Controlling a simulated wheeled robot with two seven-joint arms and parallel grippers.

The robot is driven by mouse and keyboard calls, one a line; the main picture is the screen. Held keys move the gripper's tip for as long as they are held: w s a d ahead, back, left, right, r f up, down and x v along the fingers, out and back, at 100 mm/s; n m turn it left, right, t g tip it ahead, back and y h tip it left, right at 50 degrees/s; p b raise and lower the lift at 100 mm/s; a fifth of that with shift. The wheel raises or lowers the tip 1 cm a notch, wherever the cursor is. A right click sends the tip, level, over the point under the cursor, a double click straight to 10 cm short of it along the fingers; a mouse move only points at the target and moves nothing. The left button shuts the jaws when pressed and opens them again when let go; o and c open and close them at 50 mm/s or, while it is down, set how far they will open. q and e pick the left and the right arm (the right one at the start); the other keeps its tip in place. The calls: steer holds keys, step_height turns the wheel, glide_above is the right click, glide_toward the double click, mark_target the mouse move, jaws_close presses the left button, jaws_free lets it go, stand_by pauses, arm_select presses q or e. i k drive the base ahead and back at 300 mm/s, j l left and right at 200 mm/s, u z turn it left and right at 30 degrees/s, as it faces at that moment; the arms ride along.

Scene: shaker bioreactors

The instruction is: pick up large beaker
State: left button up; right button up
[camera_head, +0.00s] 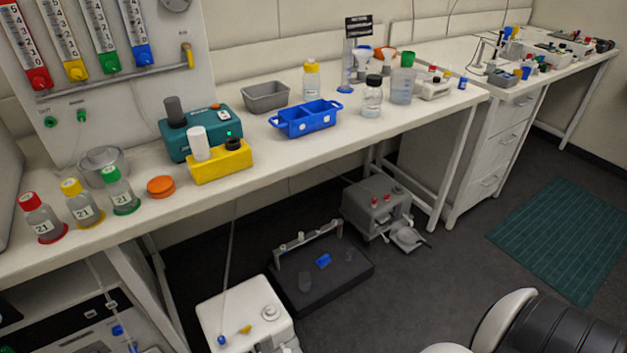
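A large translucent beaker (402,86) stands upright on the white bench (330,141), toward its right end. A clear bottle with a black cap (372,96) stands just left of it. A white device (434,85) sits just right of it. The beaker looks empty, but it is too small to be sure. Neither of my grippers shows in the head view.
Funnels on a stand (362,54) are behind. Grey equipment (376,209) sits on the floor below. The bench front near the beaker is clear.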

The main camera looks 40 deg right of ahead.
mark_target(304, 280)
steer(key=z, duration=1.1)
steer(key=i+l+u, duration=0.1)
steer(key=l, duration=0.3)
steer(key=i+l+u, duration=0.15)
steer(key=l, duration=0.3)
steer(key=i+l+u, duration=0.1)
steer(key=l, duration=0.35)
steer(key=i+l+u, duration=0.15)
steer(key=l, duration=0.3)
